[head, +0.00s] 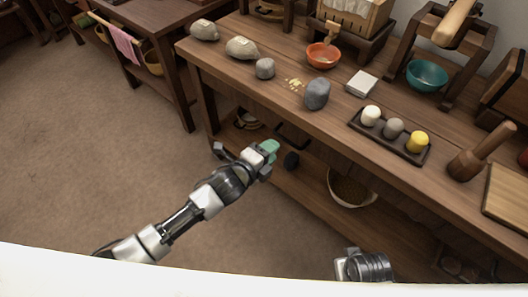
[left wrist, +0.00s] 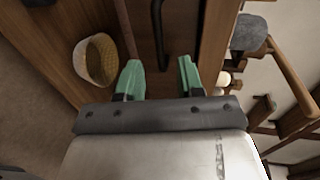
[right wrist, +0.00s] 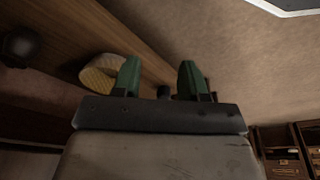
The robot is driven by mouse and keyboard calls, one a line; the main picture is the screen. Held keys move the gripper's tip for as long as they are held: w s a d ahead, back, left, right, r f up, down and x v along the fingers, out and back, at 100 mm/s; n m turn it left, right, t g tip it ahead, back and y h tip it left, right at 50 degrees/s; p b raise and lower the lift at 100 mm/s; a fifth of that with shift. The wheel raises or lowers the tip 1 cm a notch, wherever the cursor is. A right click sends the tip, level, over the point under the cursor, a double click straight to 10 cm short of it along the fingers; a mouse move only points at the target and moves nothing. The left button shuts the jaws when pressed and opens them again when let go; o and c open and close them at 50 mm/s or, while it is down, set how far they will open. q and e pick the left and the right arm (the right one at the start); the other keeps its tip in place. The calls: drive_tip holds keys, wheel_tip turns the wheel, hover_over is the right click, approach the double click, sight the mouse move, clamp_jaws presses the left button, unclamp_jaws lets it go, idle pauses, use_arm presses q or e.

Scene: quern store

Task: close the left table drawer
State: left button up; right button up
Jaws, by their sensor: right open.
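The long wooden table (head: 225,70) runs diagonally across the head view. A dark bar handle (head: 292,136) shows under the table's front edge, on what looks like the left drawer. In the left wrist view the handle (left wrist: 158,35) stands on a wood front (left wrist: 178,40), ahead of the fingers and apart from them. I cannot tell how far the drawer stands out. My left gripper (head: 268,150) is open and empty, close to the handle; its green fingers (left wrist: 158,80) are spread. My right gripper (right wrist: 158,78) is open and empty, low in front of the table's right part.
Stones, an orange bowl (head: 323,56), a tray (head: 390,136) of three jars and a mallet (head: 480,152) lie on the tabletop. The floor at left is clear.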

use_arm(q)
drive_tip(key=v, duration=0.2)
drive_tip(key=shift+s+a+r, duration=0.1)
drive_tip(key=shift+s+a, duration=0.1)
drive_tip(key=shift+s, duration=0.05)
use_arm(e)
drive_tip(key=shift+s+f, duration=0.2)
drive_tip(key=shift+f, duration=0.75)
